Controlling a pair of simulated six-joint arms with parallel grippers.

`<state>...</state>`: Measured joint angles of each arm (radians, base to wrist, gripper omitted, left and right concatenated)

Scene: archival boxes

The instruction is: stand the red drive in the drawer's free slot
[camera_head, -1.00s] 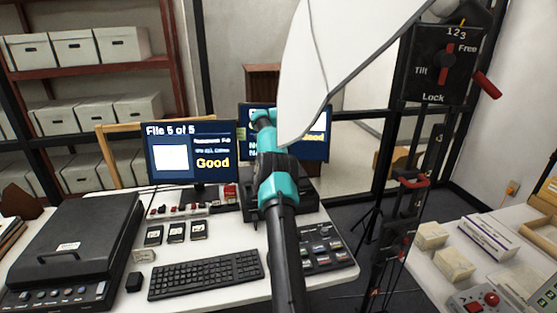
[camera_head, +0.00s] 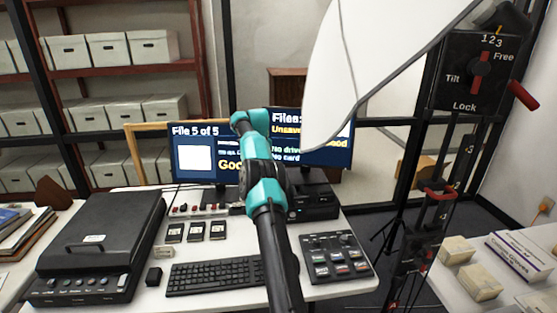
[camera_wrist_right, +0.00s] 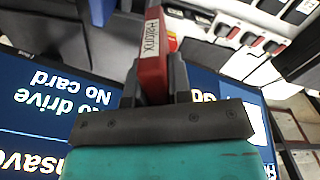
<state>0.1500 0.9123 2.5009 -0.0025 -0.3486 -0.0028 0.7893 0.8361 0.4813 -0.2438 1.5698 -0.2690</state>
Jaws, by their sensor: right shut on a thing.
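The red drive (camera_wrist_right: 153,62) carries a white label and is held upright in the picture between the jaws of my right gripper (camera_wrist_right: 155,88) in the right wrist view. My left gripper is in neither view.
The left monitor (camera_head: 194,153) and right monitor (camera_head: 335,128) stand behind the arm. A low row of red and dark items (camera_head: 183,209), a keyboard (camera_head: 215,276), a black scanner (camera_head: 100,240) and a control panel (camera_head: 337,258) crowd the desk. A white panel (camera_head: 385,60) hangs at upper right.

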